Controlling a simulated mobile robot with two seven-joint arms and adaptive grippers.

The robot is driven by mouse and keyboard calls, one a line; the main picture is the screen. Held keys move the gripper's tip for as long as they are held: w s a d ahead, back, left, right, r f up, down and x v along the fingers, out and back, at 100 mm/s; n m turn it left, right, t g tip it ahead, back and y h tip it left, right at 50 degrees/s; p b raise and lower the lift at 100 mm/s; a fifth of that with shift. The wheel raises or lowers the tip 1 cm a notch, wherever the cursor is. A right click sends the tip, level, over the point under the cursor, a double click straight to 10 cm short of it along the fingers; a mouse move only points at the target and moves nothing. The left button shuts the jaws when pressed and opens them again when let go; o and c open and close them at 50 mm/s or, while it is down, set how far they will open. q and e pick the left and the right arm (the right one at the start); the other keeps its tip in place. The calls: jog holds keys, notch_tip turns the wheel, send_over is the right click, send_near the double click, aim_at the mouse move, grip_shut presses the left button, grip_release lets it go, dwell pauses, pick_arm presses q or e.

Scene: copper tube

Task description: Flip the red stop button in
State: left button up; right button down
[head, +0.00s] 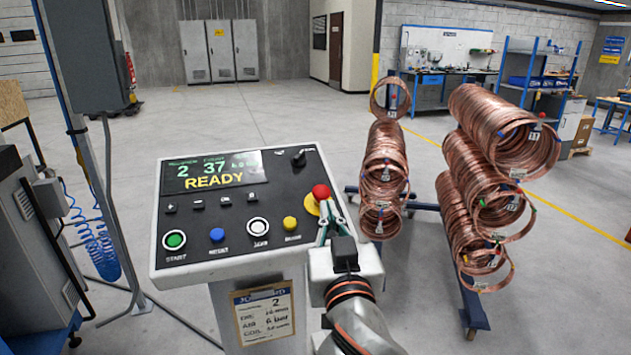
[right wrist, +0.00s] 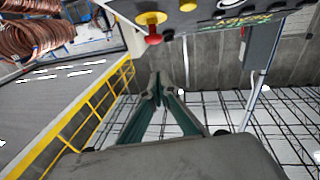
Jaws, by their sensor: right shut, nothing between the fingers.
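The red stop button (head: 321,191) is a mushroom knob on a yellow base at the right edge of the control panel (head: 185,258). In the right wrist view the red button (right wrist: 153,38) and its yellow collar show at the top, beyond the fingertips and apart from them in the picture. My right gripper (head: 327,208) is shut and empty, its green fingers just below the button in the head view. In the right wrist view its fingertips (right wrist: 160,88) meet. I cannot tell whether they touch the button. My left gripper is not in view.
The panel also has a green start button (head: 174,240), a blue button (head: 217,235), a white button (head: 257,227) and a yellow button (head: 290,223). Its screen (head: 212,172) reads READY. Copper coils (head: 505,130) hang on racks at the right. Floor behind the panel is clear.

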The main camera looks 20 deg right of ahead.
jog(key=shift+s+d+r, duration=0.15)
jog(key=shift+r, duration=0.55)
jog(key=r, duration=0.1)
send_over(323, 191)
jog(key=s, duration=0.4)
jog(key=shift+w+a+f+p, duration=0.2)
jog(key=shift+w+f, duration=0.1)
jog(key=shift+f, duration=0.3)
jog(key=shift+w+a+f+p, duration=0.15)
jog(key=shift+w+f, duration=0.15)
jog(key=shift+f, duration=0.3)
jog(key=shift+w+f, duration=0.25)
jog(key=shift+f, duration=0.45)
